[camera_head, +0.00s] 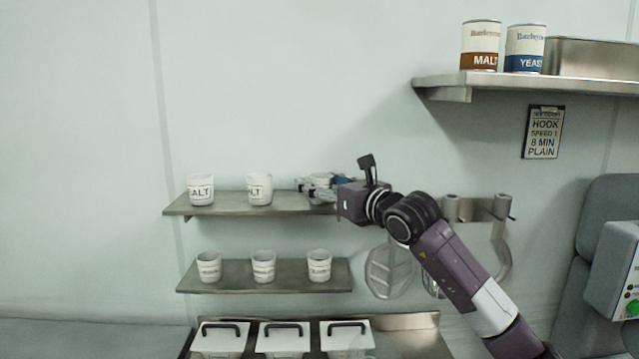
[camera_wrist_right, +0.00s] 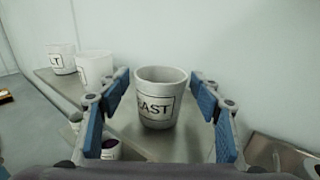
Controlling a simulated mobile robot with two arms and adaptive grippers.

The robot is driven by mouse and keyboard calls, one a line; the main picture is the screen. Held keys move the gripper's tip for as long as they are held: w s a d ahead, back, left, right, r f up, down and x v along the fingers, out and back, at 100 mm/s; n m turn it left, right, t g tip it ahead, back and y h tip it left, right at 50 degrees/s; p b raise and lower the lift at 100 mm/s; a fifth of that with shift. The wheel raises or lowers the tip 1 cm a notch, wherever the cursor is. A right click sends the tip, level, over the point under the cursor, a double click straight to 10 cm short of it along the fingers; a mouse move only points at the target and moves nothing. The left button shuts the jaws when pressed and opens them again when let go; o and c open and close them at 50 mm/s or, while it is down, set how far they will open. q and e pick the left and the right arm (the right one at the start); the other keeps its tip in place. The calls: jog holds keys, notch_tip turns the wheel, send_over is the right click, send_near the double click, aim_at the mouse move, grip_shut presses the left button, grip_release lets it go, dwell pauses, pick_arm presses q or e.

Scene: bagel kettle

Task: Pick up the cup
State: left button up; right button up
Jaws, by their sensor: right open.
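A white cup with a black-framed label reading "AST" (camera_wrist_right: 157,98) stands upright on the metal shelf. In the right wrist view it sits between the two blue-padded fingers of my right gripper (camera_wrist_right: 160,115), which is open, with a gap on each side. In the head view my right gripper (camera_head: 318,187) is at the right end of the upper shelf (camera_head: 228,208) and mostly hides this cup. Two more cups stand to its left on that shelf, a left cup (camera_head: 201,189) and a middle cup (camera_head: 259,189), both with "ALT" showing. My left gripper is out of view.
Lidded bins (camera_head: 284,340) stand below. Metal tools (camera_head: 390,270) hang right of the shelves. A high shelf (camera_head: 540,84) carries two cans and a metal pan. The wall is close behind the cup.

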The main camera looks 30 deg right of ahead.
jog(key=shift+w, duration=0.1)
jog(key=c, duration=1.2)
jog(key=shift+r, duration=0.1)
jog(key=shift+c, duration=0.2)
